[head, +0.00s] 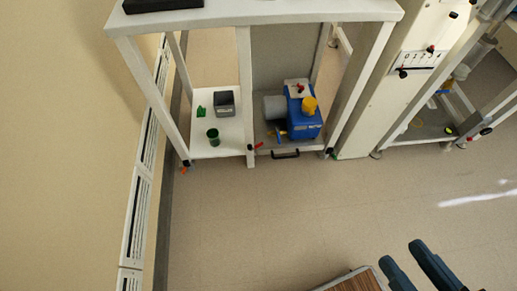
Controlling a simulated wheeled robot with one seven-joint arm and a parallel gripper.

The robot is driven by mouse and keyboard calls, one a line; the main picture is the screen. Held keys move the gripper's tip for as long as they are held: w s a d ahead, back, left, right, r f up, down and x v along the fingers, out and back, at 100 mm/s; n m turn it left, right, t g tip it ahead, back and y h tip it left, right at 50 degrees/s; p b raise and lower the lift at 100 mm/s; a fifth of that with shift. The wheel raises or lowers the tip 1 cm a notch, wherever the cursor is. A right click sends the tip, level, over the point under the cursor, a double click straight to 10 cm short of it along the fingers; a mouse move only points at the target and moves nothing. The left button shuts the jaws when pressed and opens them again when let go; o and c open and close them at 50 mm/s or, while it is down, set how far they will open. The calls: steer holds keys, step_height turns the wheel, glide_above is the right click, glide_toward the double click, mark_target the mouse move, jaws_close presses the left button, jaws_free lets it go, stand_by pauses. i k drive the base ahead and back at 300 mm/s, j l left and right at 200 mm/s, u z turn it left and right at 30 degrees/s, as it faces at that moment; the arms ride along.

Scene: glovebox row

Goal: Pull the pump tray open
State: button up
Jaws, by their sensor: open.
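The pump tray (268,141) is a grey shelf low in the white frame, with a black bar handle (285,155) at its front edge. A blue pump (303,122) with a grey cylinder and a yellow cap stands on the tray. The tray's front lies about level with the frame's front legs. My gripper (402,254) shows at the lower right as two dark blue fingers, apart and with nothing seen between them. It is well in front of the handle and to its right, not touching it.
A white shelf (232,138) left of the tray holds a grey box (224,103), a green cup (213,137) and a small green item. A wood-topped piece (352,283) stands at the bottom edge. A wall runs along the left. The floor before the tray is clear.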

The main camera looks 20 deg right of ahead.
mark_target(273, 108)
steer(key=i+l+u, duration=0.4)
steer(key=i+l, duration=0.15)
steer(key=l, duration=0.15)
steer(key=i+l+u, duration=0.25)
steer(key=l, duration=0.15)
